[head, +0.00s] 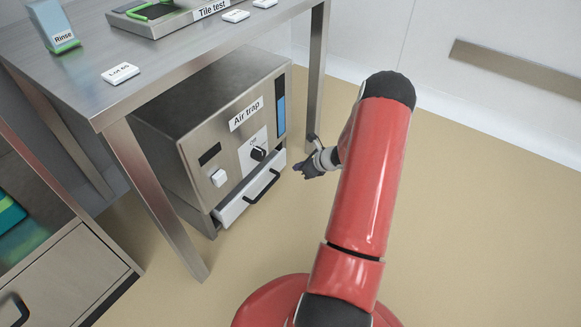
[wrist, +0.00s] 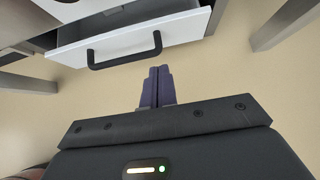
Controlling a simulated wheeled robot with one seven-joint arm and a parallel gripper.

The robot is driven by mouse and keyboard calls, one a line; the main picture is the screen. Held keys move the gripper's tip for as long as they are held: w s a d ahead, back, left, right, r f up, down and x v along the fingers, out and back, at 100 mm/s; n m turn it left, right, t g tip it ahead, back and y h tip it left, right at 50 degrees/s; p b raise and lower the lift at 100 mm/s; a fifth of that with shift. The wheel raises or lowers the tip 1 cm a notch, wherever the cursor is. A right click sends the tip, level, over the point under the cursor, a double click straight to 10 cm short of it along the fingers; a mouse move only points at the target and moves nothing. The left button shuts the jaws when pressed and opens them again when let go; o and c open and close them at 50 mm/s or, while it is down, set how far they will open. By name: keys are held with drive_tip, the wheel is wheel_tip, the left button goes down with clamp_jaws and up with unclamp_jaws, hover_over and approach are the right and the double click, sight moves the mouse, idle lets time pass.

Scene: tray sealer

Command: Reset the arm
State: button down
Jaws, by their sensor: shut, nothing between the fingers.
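My gripper (head: 299,168) is at the end of my red arm in the head view, just right of the metal box labelled "Air trap" (head: 190,100). In the wrist view its two dark fingers (wrist: 157,88) are together with nothing between them. The white drawer front (head: 236,205) with a black handle (head: 262,187) stands out a little from the box's lower part. In the wrist view the drawer (wrist: 130,38) and its handle (wrist: 124,52) lie ahead of the fingertips, apart from them.
The box stands under a metal table (head: 150,70) with legs, one (head: 160,200) in front and one (head: 318,75) behind. A "Rinse" holder (head: 62,42) and labelled tags stand on top. A cabinet (head: 65,275) is at lower left. Open floor (head: 480,220) lies to the right.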

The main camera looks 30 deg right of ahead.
drive_tip(key=shift+s+d+r, duration=0.1)
drive_tip(key=shift+s+r, duration=0.3)
